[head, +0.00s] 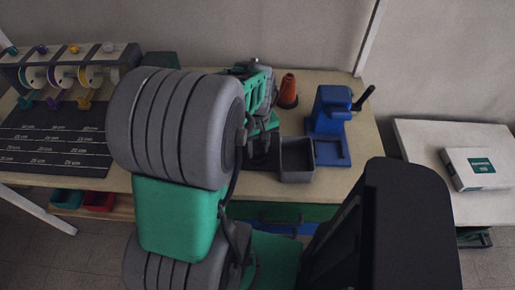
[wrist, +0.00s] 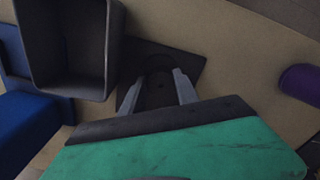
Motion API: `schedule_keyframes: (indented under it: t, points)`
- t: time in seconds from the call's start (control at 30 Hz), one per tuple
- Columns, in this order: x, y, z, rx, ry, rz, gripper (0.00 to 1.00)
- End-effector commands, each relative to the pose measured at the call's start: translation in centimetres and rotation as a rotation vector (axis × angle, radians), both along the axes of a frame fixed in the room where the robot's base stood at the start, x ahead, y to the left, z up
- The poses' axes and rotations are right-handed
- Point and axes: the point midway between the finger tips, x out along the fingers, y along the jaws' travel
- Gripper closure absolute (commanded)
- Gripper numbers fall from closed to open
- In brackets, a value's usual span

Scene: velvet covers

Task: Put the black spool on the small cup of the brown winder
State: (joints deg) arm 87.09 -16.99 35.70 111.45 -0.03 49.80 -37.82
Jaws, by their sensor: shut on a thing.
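My gripper (wrist: 157,90) is shut on a dark thing between its two grey fingers, which I take to be the black spool (wrist: 158,88). It blends with the dark square plate (wrist: 190,65) behind it, so I cannot tell whether they touch. In the head view my gripper (head: 263,138) is small, over the same dark plate and left of the grey bin, and the spool is not clear there. I cannot make out a brown winder or its small cup. An orange-brown cone (head: 289,88) stands behind, on a dark base.
An open grey bin (head: 297,160) stands close beside my gripper. A blue cranked device (head: 332,115) is to its right. A purple cylinder (wrist: 302,83) lies at the right of the wrist view. A rack of spools (head: 70,70) stands at the left. My arm hides the table's middle.

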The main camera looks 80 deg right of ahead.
Motion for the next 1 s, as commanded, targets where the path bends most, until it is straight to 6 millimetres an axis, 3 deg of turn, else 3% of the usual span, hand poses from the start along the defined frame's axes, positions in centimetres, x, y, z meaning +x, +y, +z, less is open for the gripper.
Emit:
schedule_keyframes:
  t: [0.07, 0.1, 0.37, 0.7, 1.0]
  points:
    - [0.0, 0.0, -0.4, 0.001, 0.000, 0.000, 1.00]
    - [0.0, 0.0, -0.4, 0.001, 0.000, 0.000, 0.62]
    - [0.0, 0.0, -0.3, 0.001, 0.001, 0.000, 0.42]
    - [0.0, -0.1, 0.6, -0.003, 0.000, 0.000, 0.42]
    - [0.0, -0.1, 7.7, -0.006, 0.000, 0.000, 0.42]
